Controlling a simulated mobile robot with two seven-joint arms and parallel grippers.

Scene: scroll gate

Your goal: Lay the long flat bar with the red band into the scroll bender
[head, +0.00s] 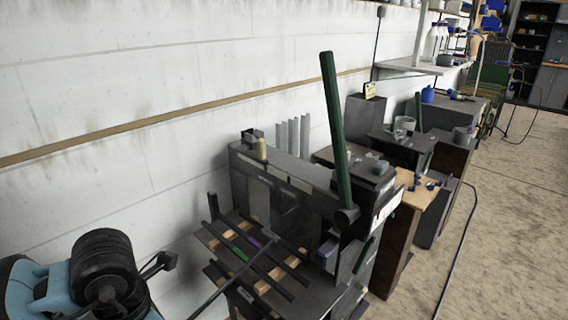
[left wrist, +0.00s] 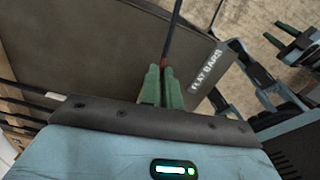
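In the left wrist view, my left gripper (left wrist: 164,72) has its green fingers closed on a thin dark flat bar (left wrist: 174,22). A red band shows on the bar at the fingertips. A long thin dark bar (head: 215,293) runs up from the bottom edge in the head view, in front of the bar rack; its red band does not show there. My right gripper (left wrist: 281,42) is at the upper right of the left wrist view, its green fingers apart and nothing visible between them. I cannot tell which machine is the scroll bender.
A rack (head: 212,246) holds several dark bars, with green and purple bands on some. A dark machine with a tall green lever (head: 335,120) stands beside it. A panel labelled FLAT BARS (left wrist: 205,78) is close to my left gripper. Benches follow the wall; the right floor is mostly clear.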

